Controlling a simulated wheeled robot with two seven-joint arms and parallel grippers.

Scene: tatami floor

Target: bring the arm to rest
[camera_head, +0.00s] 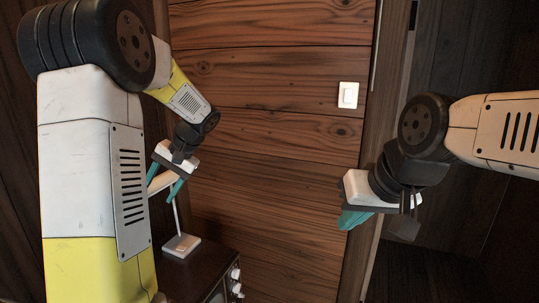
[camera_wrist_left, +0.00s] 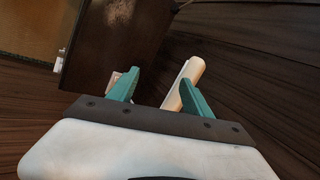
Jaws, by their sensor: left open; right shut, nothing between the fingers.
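My left gripper (camera_head: 167,190) has its teal fingers apart, pointing down, in the left half of the head view. Its open fingers also show in the left wrist view (camera_wrist_left: 158,92). A white lamp (camera_head: 181,246) stands below it, with a square base and a thin stem. The lamp's pale bar-shaped head (camera_wrist_left: 187,80) shows beyond the fingers, close to the right one in the left wrist view; I cannot tell whether they touch. My right gripper (camera_head: 352,220) is at the right of the head view, its teal fingers together and empty.
The lamp stands on a dark cabinet (camera_head: 205,268) with pale knobs on its front. A wood-plank wall (camera_head: 270,150) rises behind, with a white light switch (camera_head: 348,95). A dark recess lies behind my right arm. The space between the two grippers looks clear.

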